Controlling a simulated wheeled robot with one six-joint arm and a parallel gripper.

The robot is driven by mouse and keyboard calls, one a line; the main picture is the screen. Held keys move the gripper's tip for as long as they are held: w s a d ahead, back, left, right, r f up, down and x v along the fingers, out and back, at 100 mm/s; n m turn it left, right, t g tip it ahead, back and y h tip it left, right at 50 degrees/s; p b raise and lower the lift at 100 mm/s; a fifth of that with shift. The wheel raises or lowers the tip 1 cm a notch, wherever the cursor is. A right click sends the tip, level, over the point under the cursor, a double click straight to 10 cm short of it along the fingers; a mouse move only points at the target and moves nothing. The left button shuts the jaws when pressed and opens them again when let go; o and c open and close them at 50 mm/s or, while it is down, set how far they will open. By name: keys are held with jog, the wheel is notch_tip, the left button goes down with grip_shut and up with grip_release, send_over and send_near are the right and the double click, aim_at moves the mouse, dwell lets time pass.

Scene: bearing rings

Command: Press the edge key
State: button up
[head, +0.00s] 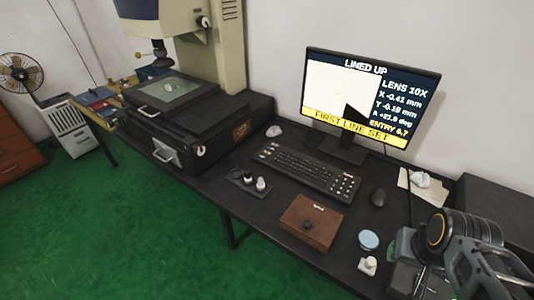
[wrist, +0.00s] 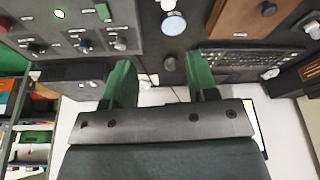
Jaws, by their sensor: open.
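The keyboard (head: 300,170) lies in front of the monitor in the head view, with larger white-marked keys (head: 345,187) at its right end. Which key is the edge key is too small to read. The monitor (head: 368,95) reads "LINED UP", "LENS 10X" and "FIRST LINE SET". My arm is at the lower right of the head view; its fingertips cannot be made out there. In the wrist view my gripper (wrist: 159,64) is open and empty, its green fingers apart. The keyboard (wrist: 250,58) lies right of the fingers, partly hidden by the right one.
The measuring machine (head: 185,115) is at left. A grey control panel (wrist: 75,35) with a green light is left in the wrist view.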

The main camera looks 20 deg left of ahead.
grip_shut()
dwell(1.4)
